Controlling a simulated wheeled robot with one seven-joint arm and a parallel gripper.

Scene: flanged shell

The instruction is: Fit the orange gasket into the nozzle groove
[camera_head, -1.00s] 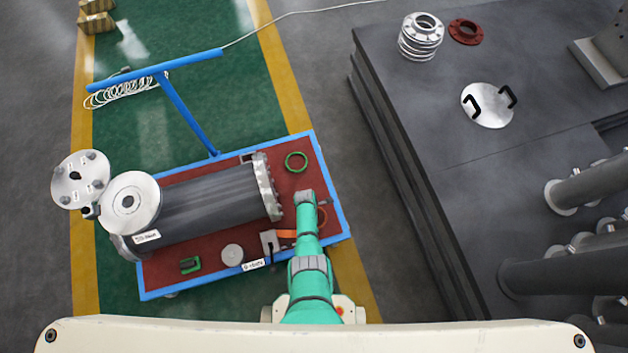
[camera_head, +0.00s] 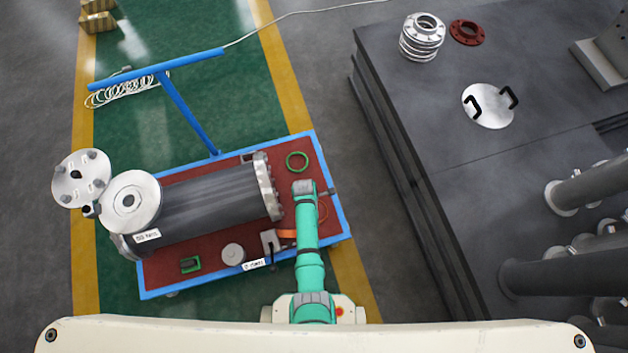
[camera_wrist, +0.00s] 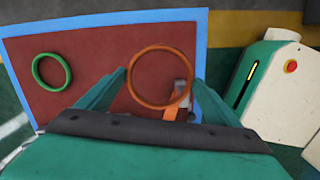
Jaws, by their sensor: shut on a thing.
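The orange gasket (camera_wrist: 132,88) is a thin ring between the two fingers of my gripper (camera_wrist: 158,80) in the wrist view. The fingers are shut on it, and it is over the red cart top. In the head view my gripper is mostly hidden under my arm, and a thin part of the gasket (camera_head: 326,211) shows to its right. The grey shell (camera_head: 212,197) lies on the cart to the left. Its nozzle (camera_head: 131,199) is a pale round flange facing up at the shell's left end. The groove is too small to make out.
A green ring (camera_head: 288,161) lies on the blue-edged cart (camera_head: 333,190). A grey disc (camera_head: 232,254), a green clamp-like piece (camera_head: 190,265) and an orange strip (camera_head: 287,233) are near its front. A bolted cover (camera_head: 72,190) stands left of the nozzle. A dark platform (camera_head: 480,140) is right.

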